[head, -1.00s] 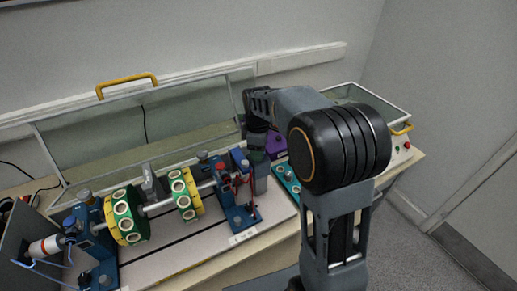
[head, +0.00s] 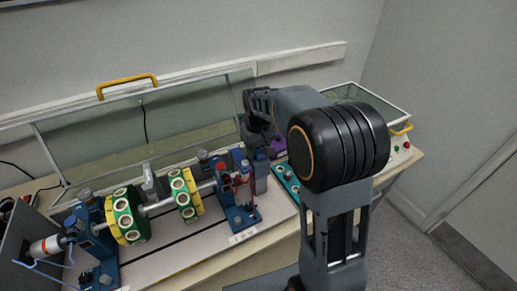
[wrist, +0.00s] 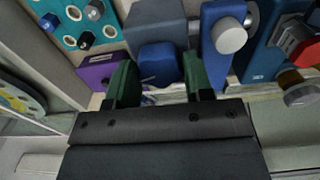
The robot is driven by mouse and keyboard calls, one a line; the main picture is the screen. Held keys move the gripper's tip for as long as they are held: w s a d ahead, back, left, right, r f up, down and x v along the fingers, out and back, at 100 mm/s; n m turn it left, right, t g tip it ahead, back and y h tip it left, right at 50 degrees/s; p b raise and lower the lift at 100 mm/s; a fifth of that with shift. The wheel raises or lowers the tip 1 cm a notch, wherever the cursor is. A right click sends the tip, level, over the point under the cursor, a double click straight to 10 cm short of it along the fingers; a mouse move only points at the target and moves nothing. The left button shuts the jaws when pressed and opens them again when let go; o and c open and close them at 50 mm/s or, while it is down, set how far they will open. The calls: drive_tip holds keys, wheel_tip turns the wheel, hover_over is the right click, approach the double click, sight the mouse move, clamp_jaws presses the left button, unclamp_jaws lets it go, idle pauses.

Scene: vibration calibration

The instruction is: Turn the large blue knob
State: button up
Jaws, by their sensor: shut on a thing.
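The large blue knob (wrist: 158,62) shows in the wrist view, on the end of a grey block (wrist: 155,22). My gripper (wrist: 160,82) has its two green fingers on either side of the knob, and the jaws are shut on it. In the head view my arm's wrist hangs behind the right end of the shaft rig, and the fingers and the knob are hidden there.
A rig with a shaft and two yellow-green discs (head: 127,215) stands at left. A teal panel with several knobs (wrist: 75,20) and a purple box (wrist: 97,72) are close to my gripper. A clear raised cover (head: 140,125) stands behind the rig.

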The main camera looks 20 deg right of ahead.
sight(258, 150)
drive_tip(key=m, duration=0.4)
drive_tip(key=shift+m, duration=0.3)
drive_tip(key=shift+r+m, duration=0.1)
drive_tip(key=shift+m, duration=2.2)
drive_tip(key=o, duration=0.9)
wheel_tip(258, 150, up, 14)
drive_tip(key=shift+f, duration=0.15)
